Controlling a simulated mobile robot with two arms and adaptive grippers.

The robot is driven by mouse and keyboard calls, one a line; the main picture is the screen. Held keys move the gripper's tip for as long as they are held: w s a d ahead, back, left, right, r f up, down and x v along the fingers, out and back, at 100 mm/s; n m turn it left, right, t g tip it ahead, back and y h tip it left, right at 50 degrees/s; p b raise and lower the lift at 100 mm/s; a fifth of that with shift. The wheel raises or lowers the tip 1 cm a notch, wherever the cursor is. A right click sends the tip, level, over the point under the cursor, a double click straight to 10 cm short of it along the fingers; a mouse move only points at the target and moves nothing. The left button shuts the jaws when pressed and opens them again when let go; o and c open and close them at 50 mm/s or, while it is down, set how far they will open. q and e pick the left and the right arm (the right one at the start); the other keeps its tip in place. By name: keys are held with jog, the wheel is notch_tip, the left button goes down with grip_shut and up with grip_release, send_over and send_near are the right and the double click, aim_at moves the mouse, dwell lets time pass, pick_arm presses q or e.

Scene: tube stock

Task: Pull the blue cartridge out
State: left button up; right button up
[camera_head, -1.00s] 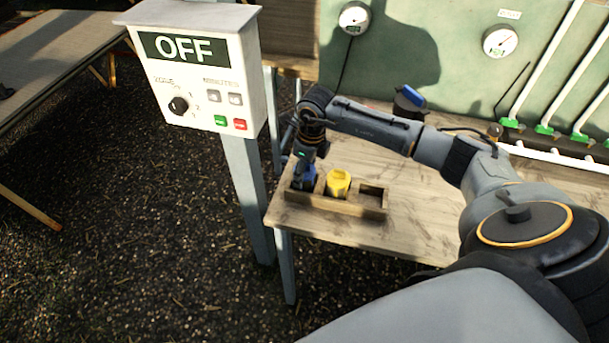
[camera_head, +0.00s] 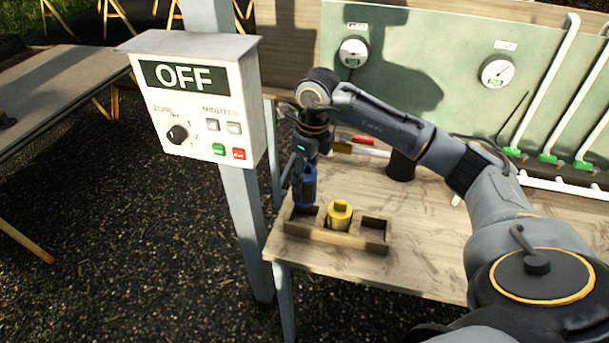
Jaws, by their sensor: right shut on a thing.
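The blue cartridge (camera_head: 307,187) is upright in my right gripper (camera_head: 302,172), which is shut on it. Its lower end is at or just above the left compartment of the wooden rack (camera_head: 336,238); I cannot tell if the tip is still inside. A yellow cartridge (camera_head: 339,215) stands in the middle compartment, and the right compartment is empty. My right arm reaches in from the right over the table. My left gripper is not in view.
The rack stands near the front edge of the wooden table (camera_head: 420,225). A control box (camera_head: 195,95) reading OFF stands on a post close to the left. A dark cylinder (camera_head: 400,167) and a red-handled tool (camera_head: 363,140) are behind. Gauges and pipes are on the back panel.

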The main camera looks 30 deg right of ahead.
jog(key=shift+r, duration=0.1)
jog(key=shift+r+p, duration=1.55)
jog(key=shift+r, duration=0.85)
